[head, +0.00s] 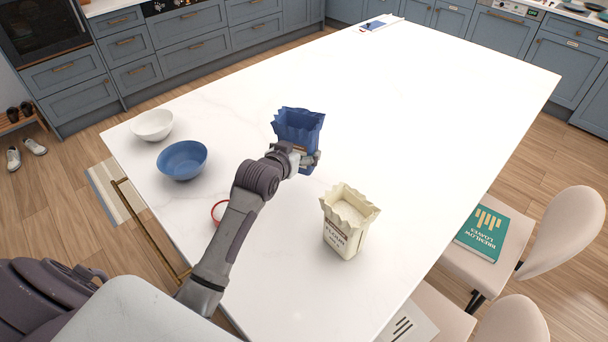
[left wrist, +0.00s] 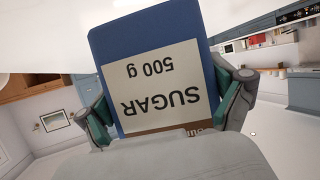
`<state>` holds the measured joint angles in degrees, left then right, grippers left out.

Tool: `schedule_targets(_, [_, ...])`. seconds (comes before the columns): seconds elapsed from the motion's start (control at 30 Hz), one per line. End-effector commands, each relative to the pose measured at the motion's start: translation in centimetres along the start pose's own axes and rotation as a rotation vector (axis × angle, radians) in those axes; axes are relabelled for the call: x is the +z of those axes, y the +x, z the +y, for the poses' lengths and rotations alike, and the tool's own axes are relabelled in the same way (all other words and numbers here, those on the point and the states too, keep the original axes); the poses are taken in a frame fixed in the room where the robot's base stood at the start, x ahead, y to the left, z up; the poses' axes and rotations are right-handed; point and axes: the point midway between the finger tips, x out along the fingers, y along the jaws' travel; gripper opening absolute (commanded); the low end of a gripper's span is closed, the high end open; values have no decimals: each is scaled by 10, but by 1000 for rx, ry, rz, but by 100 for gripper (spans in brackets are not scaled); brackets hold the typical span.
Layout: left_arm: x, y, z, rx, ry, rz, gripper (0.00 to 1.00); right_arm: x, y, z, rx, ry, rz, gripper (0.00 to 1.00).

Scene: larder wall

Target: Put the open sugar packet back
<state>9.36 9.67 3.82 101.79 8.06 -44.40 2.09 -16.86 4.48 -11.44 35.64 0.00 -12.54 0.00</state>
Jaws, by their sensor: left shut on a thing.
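The open sugar packet (head: 299,126) is blue with a jagged open top. My left gripper (head: 304,160) is shut on its lower part, and the packet stands about upright over the white island. I cannot tell from the head view whether its base touches the top. In the left wrist view the sugar packet (left wrist: 150,70) fills the middle, its label reading "SUGAR 500 g" upside down, with the left gripper's fingers (left wrist: 168,108) on both sides of it. My right gripper is not in view.
An open cream flour packet (head: 345,222) stands on the island (head: 420,110) to the right of my arm. A white bowl (head: 152,125), a blue bowl (head: 182,160) and a red ring-shaped thing (head: 219,212) are at the left. The island's far part is mostly clear. Chairs (head: 565,235) stand at the right.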

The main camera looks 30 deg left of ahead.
Motion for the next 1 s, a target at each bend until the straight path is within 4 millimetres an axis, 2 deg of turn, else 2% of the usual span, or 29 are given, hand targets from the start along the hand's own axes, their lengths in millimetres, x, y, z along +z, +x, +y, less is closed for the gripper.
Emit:
schedule_targets(0.1, [18,8,0,0,1,0,39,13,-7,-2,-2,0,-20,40])
schedule_targets(0.2, [28,12,0,1,1,2,39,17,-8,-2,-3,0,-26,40])
schedule_targets(0.5, [62,26,0,1,2,1,39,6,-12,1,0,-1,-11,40])
schedule_targets(0.63, [66,28,0,1,2,5,39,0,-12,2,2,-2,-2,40])
schedule_targets(0.93, [70,29,0,1,2,4,39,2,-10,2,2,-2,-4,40])
schedule_targets(0.97, [70,29,0,1,2,1,98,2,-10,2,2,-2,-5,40])
schedule_targets(1.0, [70,29,0,1,2,1,100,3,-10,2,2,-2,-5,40])
